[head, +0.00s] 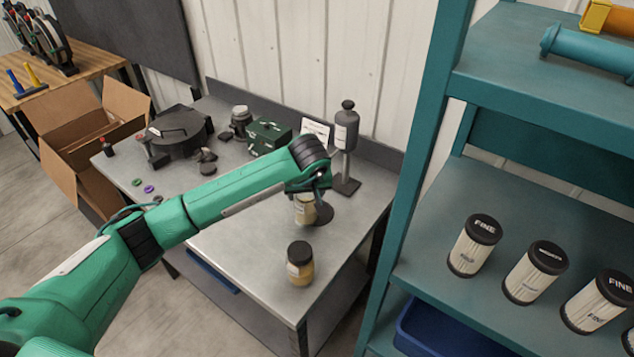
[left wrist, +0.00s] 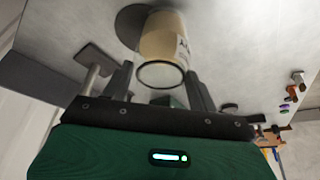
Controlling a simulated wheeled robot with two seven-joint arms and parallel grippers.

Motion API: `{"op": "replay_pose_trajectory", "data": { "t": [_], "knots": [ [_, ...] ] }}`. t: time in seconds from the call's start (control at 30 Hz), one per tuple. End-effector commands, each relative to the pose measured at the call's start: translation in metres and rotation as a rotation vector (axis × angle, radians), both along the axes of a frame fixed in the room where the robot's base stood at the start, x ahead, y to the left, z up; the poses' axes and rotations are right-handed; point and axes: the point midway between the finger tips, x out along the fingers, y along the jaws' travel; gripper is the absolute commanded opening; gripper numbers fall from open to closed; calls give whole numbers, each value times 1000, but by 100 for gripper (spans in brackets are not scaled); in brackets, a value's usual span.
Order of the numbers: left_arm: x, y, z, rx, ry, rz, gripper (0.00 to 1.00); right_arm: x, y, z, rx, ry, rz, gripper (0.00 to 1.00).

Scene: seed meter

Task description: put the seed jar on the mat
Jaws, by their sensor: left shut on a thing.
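The seed jar (head: 304,209), clear with pale beige contents and a white label, is held over the steel table by my left gripper (head: 309,192). In the left wrist view the jar (left wrist: 166,40) stands between the two fingers of the gripper (left wrist: 160,80), which is shut on it. The round dark mat (head: 325,214) is partly hidden behind the jar and gripper. In the left wrist view the mat (left wrist: 128,20) shows beside and behind the jar's far end. I cannot tell whether the jar touches it. My right gripper is not in view.
A second jar with a black lid (head: 300,264) stands nearer the table's front. A grey bottle-like device on a stand (head: 346,130), a green box (head: 268,137) and a black round device (head: 178,128) stand behind. A teal shelf (head: 420,150) rises at right.

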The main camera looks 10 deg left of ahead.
Motion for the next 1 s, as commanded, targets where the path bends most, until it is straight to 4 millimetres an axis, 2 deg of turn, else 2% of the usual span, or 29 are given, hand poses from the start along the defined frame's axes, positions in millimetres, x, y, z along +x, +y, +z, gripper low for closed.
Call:
{"op": "replay_pose_trajectory", "data": {
  "t": [0.27, 0.47, 0.63, 1.0],
  "knots": [
    [18, -8, 2, -1, 1, 0, 13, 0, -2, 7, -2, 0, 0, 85],
    [45, -19, 2, -1, 1, 0, 13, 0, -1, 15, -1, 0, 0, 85],
    [44, -18, -13, 0, 1, -1, 13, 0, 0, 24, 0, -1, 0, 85],
    [44, -18, -18, 1, -1, -1, 13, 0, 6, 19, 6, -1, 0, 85]
  ]
}}
